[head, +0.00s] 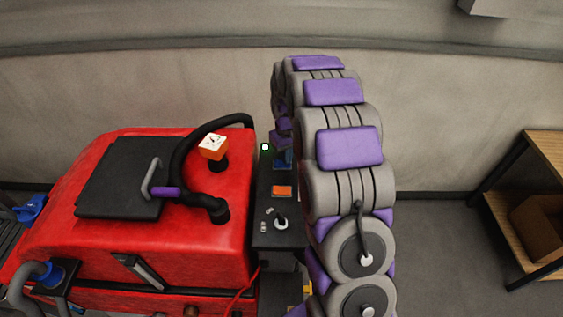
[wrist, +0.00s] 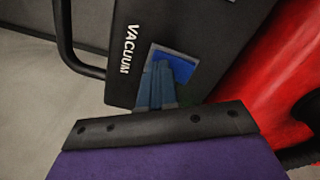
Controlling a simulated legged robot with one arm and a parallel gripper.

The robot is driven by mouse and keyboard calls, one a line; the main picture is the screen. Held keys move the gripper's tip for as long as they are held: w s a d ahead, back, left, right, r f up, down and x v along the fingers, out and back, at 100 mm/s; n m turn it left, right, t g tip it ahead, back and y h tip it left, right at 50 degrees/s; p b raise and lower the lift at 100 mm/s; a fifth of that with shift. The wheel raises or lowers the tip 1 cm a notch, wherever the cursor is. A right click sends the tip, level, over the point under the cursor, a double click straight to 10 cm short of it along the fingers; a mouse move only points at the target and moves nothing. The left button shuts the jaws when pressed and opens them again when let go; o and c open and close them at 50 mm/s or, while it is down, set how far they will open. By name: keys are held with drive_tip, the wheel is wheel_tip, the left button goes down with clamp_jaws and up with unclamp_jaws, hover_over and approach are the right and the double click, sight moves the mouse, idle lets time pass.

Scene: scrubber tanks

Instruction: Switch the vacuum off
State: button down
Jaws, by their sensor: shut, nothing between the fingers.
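The vacuum switch is a blue rocker (wrist: 180,68) in a light frame on a black panel, beside the white word VACUUM in the wrist view. In the head view the switch (head: 283,160) shows as a blue patch near the panel's far end, partly covered by my arm. My gripper (wrist: 158,68) is shut and empty, with its narrow blue-grey fingers over the left part of the switch. They hide that part. I cannot tell whether they touch it or which way the rocker is tilted.
The black control panel (head: 262,211) also carries a lit green indicator (head: 265,147), an orange switch (head: 282,191) and a knob (head: 281,223). The red scrubber tank (head: 225,262) stands left of it, with a black hose (head: 178,160). A wooden shelf (head: 545,150) stands right.

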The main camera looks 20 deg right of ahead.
drive_tip(key=shift+r+p, duration=1)
drive_tip(key=shift+r, duration=2.3)
